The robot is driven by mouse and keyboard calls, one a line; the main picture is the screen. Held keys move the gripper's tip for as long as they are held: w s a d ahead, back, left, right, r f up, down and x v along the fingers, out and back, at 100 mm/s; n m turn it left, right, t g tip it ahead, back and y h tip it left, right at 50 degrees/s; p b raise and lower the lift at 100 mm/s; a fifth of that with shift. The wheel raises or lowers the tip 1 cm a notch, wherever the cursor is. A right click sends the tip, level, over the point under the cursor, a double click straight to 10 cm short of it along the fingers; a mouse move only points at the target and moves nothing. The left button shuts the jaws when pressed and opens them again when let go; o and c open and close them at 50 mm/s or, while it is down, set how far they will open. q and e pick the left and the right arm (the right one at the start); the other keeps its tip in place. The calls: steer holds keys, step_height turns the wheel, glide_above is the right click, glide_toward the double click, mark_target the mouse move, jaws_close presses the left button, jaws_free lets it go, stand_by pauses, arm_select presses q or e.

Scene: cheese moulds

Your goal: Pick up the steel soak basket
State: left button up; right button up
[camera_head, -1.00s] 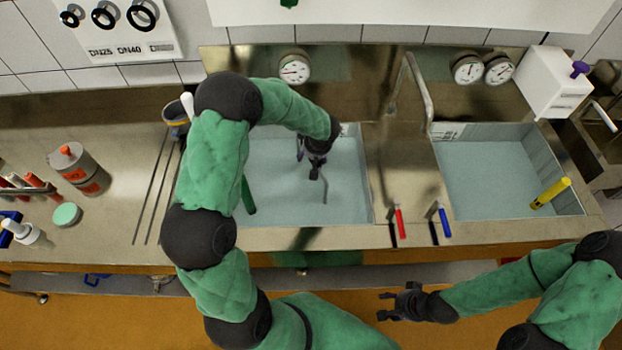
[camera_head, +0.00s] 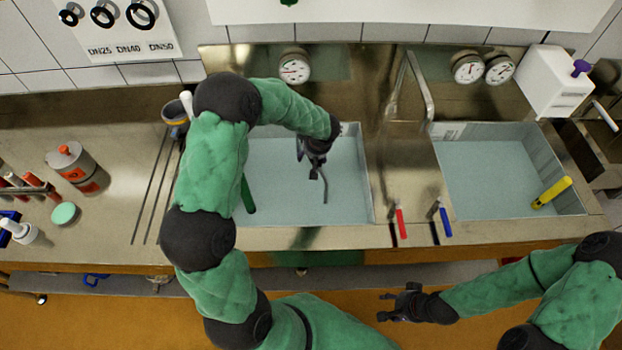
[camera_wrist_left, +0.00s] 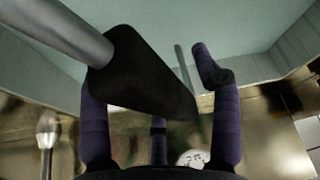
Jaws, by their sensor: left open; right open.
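My left gripper (camera_head: 313,168) hangs over the left sink basin (camera_head: 270,165), pointing down, with its fingers open. A grey rod (camera_head: 324,190) shows just below the gripper in the head view. In the left wrist view, a thick grey rod (camera_wrist_left: 62,28) with a black flared end (camera_wrist_left: 140,75) lies between the open fingers (camera_wrist_left: 152,68). I cannot tell whether these belong to the steel soak basket. No basket body is clearly visible. My right gripper (camera_head: 398,303) is open and empty in front of the counter, low at the right.
A second basin (camera_head: 490,175) with a yellow-handled tool (camera_head: 552,192) is at the right. Red (camera_head: 401,222) and blue (camera_head: 445,222) levers stand at the counter front. A tap (camera_head: 420,85) rises between the basins. A grey canister (camera_head: 75,165) stands at the left.

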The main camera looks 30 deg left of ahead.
arm_select(q)
steer(key=shift+f+b, duration=0.1)
steer(key=shift+b, duration=0.35)
stand_by(0.3)
jaws_close()
